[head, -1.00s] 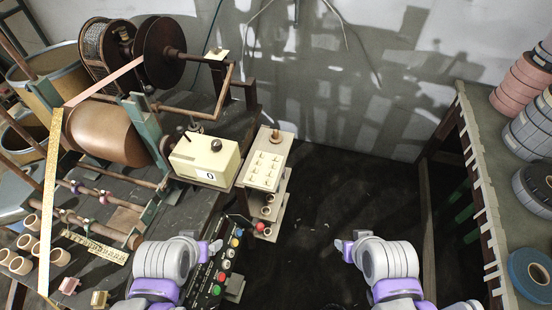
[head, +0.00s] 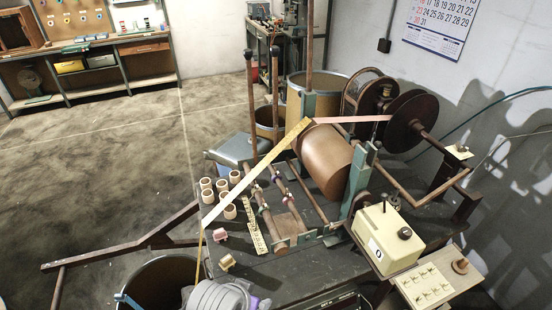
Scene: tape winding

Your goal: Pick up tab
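Two small pieces lie on the near left part of the dark machine table: a pink piece (head: 220,236) and a tan piece (head: 227,262). I cannot tell for sure which thing is the tab. A long pale tape strip (head: 262,165) runs from the brown drum (head: 324,160) down across the left side of the table and over its edge. My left gripper (head: 250,301) shows only in part at the bottom edge, below the tan piece and apart from it. Its fingertips are mostly cut off, so its opening is unclear. My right gripper is out of view.
Several tan rings (head: 222,186) stand on the table behind the pink piece, beside a yellow ruler-like strip (head: 256,230). Rods and a green frame (head: 359,180) stand to the right. A dark bin (head: 160,275) and metal bar (head: 150,240) lie left.

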